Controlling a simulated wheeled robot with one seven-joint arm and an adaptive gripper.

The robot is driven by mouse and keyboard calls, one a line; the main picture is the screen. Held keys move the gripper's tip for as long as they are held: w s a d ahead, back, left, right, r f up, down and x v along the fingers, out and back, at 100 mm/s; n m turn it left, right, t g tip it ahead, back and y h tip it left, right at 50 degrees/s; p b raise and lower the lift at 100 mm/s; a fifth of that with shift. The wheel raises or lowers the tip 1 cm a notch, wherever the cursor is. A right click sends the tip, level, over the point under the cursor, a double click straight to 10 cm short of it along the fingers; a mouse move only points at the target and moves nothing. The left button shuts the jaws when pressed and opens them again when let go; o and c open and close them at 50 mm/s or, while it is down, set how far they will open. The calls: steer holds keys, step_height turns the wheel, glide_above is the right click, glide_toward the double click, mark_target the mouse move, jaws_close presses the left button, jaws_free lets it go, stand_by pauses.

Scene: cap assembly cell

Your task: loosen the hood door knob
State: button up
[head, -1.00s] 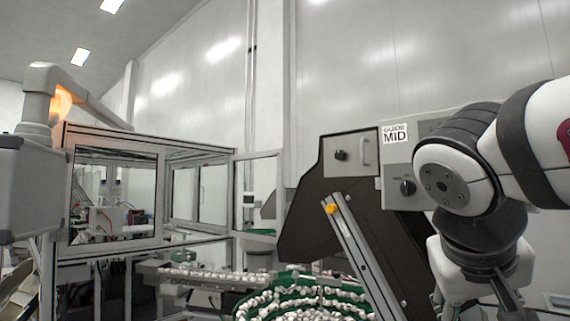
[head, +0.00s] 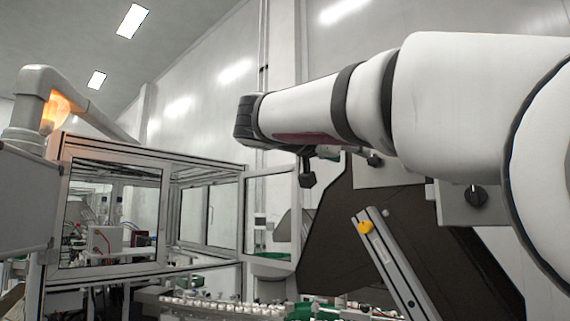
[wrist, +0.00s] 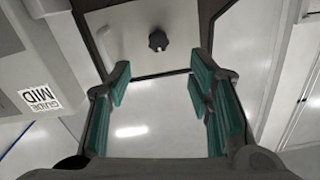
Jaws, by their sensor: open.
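The hood door knob (wrist: 158,41) is a black star-shaped knob on a grey door panel (wrist: 180,22). In the wrist view it lies beyond my fingertips, near the middle line between them. My gripper (wrist: 160,78) is open and empty, its green-padded fingers wide apart and clear of the knob. In the head view my arm crosses in front of the dark hood (head: 345,215). It covers much of the grey door panel (head: 392,174), and I cannot clearly make out the door knob there.
A pale handle (wrist: 103,41) is on the door left of the knob. A box labelled GUIDE MID (wrist: 40,96) stands left in the wrist view. Another black knob (head: 475,195) and a metal rail with a yellow part (head: 366,227) are near my arm. A glazed enclosure (head: 115,205) stands left.

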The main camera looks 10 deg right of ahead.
mark_target(372, 160)
steer(key=p+x, duration=0.2)
steer(key=x, duration=0.7)
steer(key=shift+d, duration=0.4)
jaws_close()
